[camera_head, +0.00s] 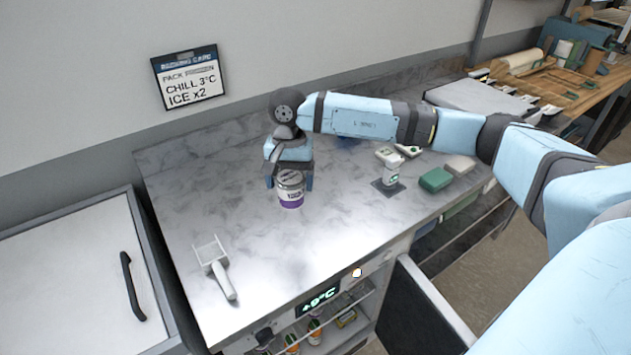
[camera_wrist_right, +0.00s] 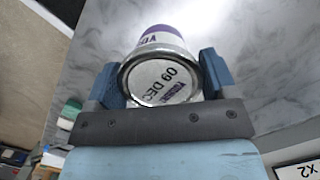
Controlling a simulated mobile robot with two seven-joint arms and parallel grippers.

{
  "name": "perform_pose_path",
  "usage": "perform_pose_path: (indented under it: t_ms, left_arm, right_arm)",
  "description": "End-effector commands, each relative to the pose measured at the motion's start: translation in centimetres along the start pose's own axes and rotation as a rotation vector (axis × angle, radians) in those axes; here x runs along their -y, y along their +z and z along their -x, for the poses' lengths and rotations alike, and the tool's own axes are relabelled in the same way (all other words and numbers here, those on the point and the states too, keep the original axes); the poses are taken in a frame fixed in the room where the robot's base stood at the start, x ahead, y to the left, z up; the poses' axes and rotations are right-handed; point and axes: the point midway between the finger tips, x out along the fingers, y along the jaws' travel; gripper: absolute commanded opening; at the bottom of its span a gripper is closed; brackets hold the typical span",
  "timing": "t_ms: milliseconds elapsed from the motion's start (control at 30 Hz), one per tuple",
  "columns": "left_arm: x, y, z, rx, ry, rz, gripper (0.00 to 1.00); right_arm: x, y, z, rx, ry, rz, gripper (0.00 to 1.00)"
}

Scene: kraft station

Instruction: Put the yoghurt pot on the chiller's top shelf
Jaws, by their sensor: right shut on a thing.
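The yoghurt pot (camera_head: 291,191) is white and purple with a silver rim. My right gripper (camera_head: 290,179) is shut on it, over the marble counter; I cannot tell whether its base touches the counter. In the right wrist view the pot (camera_wrist_right: 162,80) sits between both blue fingers of the gripper (camera_wrist_right: 163,82), its printed lid facing the camera. The chiller (camera_head: 318,301) is under the counter's front edge, its display lit. Its dark door (camera_head: 425,310) stands open, and shelves with several items show inside. My left gripper is not in view.
A white scoop (camera_head: 217,266) lies on the counter at front left. A white device (camera_head: 390,170), a green block (camera_head: 436,179) and a beige block (camera_head: 459,165) are on the right. A card (camera_head: 188,78) hangs on the wall. The counter's front middle is clear.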

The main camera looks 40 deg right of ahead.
Motion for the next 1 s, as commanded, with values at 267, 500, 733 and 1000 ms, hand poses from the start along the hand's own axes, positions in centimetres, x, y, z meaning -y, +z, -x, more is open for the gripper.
perform_pose_path:
  t_ms: [267,500,733,1000]
  left_arm:
    - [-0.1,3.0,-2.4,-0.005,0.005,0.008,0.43]
    - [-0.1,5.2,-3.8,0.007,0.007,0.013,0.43]
    - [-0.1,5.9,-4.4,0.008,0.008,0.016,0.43]
    - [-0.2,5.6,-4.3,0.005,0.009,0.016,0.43]
  right_arm:
    - [-2.4,-10.8,3.4,0.0,-0.12,-0.763,0.5]
    - [-5.7,-17.5,6.8,0.002,-0.204,-1.324,0.5]
    - [-7.9,-20.4,8.6,0.002,-0.244,-1.611,0.5]
    - [-8.3,-21.4,4.8,0.0,-0.244,-1.662,0.5]
